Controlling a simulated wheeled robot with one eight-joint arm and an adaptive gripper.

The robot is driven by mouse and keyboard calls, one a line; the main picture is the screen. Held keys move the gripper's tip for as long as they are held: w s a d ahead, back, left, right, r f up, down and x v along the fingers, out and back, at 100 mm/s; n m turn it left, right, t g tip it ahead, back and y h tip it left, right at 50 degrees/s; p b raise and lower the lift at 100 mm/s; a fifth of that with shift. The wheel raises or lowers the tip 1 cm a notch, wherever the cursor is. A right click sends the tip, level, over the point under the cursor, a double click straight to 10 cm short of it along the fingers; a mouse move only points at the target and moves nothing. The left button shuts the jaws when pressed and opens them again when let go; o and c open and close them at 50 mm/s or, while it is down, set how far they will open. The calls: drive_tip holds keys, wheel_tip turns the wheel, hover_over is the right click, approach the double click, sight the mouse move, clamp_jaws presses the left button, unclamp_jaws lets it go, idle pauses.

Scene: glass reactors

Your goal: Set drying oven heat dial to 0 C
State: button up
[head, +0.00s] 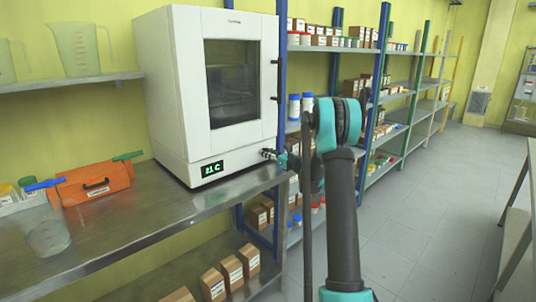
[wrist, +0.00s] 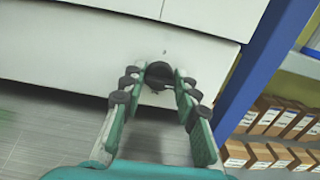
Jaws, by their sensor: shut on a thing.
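The white drying oven (head: 175,85) stands on a metal bench, its door with a dark window closed. Its green display (head: 212,168) reads what looks like 21 C. My gripper (head: 268,154) is at the lower right of the oven front, beside the display. In the wrist view the black round heat dial (wrist: 158,75) sits between the fingertips of my gripper (wrist: 157,78), which is shut on it. The dial is mostly hidden by the gripper in the head view. Its markings cannot be made out.
The metal bench (head: 130,225) also bears an orange case (head: 95,184) and a clear beaker (head: 47,232) at left. A blue shelf post (head: 282,70) stands just right of the oven. Shelves with brown boxes (wrist: 262,118) lie beyond it. The floor (head: 430,200) at right is clear.

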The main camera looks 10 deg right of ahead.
drive_tip(key=shift+n, duration=0.3)
drive_tip(key=n, duration=0.3)
drive_tip(key=shift+n, duration=0.3)
drive_tip(key=n, duration=0.4)
drive_tip(key=shift+s, duration=0.1)
drive_tip(key=n, duration=0.5)
drive_tip(key=shift+a+f, duration=0.1)
drive_tip(key=shift+f, duration=0.05)
drive_tip(key=n, duration=0.4)
drive_tip(key=shift+n, duration=0.3)
drive_tip(key=o, duration=1.1)
drive_tip(key=shift+o, duration=0.2)
drive_tip(key=shift+s, duration=0.1)
drive_tip(key=v, duration=1.2)
